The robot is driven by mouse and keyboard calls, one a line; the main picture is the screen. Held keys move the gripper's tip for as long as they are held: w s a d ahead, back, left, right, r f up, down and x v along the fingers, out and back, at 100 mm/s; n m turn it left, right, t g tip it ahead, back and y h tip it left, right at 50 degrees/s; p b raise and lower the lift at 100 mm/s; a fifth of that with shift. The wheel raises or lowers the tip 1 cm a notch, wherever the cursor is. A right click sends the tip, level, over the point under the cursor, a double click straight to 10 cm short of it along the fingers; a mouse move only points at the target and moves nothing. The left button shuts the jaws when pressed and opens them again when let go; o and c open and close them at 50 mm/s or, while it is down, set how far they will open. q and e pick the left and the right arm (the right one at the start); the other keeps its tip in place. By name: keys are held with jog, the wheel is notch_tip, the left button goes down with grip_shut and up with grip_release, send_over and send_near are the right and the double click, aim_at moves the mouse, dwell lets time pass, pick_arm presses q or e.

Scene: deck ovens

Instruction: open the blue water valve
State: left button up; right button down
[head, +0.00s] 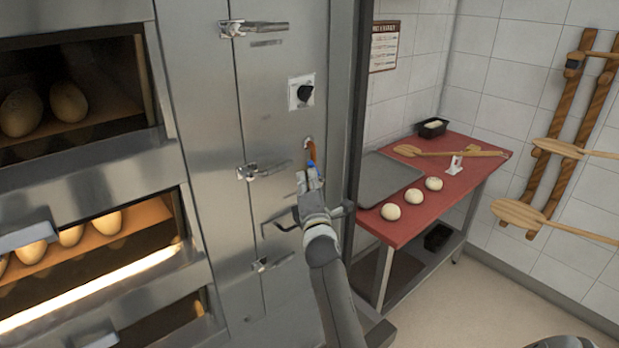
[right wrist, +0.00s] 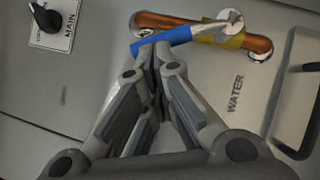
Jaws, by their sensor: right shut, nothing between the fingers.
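The water valve shows in the right wrist view as a brass body (right wrist: 230,40) on a short copper pipe (right wrist: 178,24), above the label WATER. Its metal lever has a blue grip (right wrist: 160,40) and lies at a slant to the pipe, not in line with it. In the head view the blue grip (head: 312,166) is small and partly hidden by my right gripper (head: 309,178). My right gripper's fingertips (right wrist: 156,54) are shut and empty, right at the blue grip's side; I cannot tell whether they touch it. My left gripper is not in view.
A black MAIN knob (head: 305,94) sits above the valve on the steel panel. Door latches (head: 262,170) and a dark bar handle (right wrist: 305,110) stick out nearby. At left are lit ovens with loaves (head: 70,236); at right a red table (head: 436,205) holds dough balls.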

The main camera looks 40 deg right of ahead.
aim_at(315, 167)
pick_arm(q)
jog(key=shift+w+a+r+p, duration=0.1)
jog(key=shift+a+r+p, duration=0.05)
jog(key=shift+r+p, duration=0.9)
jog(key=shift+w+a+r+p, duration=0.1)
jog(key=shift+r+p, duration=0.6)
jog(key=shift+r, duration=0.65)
pick_arm(e)
jog(key=shift+w+d+r+m+g, duration=0.15)
jog(key=shift+d+r+m+g, duration=0.2)
jog(key=shift+d+r+m, duration=0.25)
jog(key=shift+w+d+r+m+g, duration=0.15)
jog(key=shift+d+r+m+g, duration=0.25)
jog(key=shift+d+r, duration=0.25)
jog(key=shift+d+f, duration=0.1)
jog(key=shift+d, duration=0.05)
